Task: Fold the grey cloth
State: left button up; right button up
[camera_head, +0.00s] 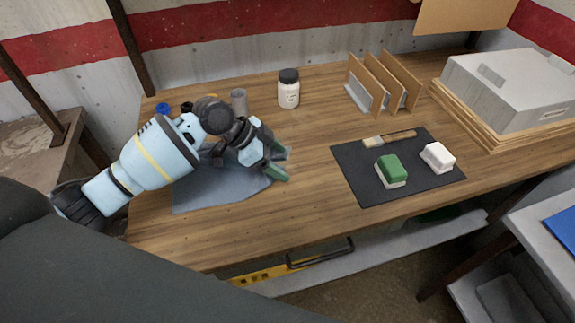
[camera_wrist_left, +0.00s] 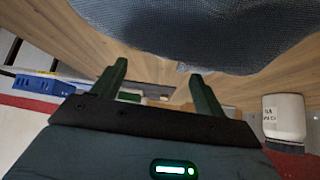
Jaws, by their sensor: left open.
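The grey cloth (camera_head: 208,194) lies on the left part of the wooden table, spread beneath my left forearm and wrist, which hide much of it. In the left wrist view the cloth (camera_wrist_left: 195,28) fills the top of the picture, with a curved edge. My left gripper (camera_head: 281,164) is over the cloth's right end, with its green fingers pointing right. The fingers are apart, and nothing shows between them in the left wrist view (camera_wrist_left: 158,76). I cannot tell whether a finger touches the cloth. My right gripper is not in view.
A white jar (camera_head: 289,92) with a dark lid and a grey cup (camera_head: 239,101) stand behind the gripper. A dark mat (camera_head: 365,188) holds a brush, a green-topped block and a white block. A wooden rack (camera_head: 378,83) and a grey case (camera_head: 510,88) stand behind. Bare tabletop lies between gripper and mat.

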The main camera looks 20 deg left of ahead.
pick_arm(q)
jog(key=shift+d+f, duration=0.15)
jog(key=shift+f, duration=0.05)
dwell(0.4)
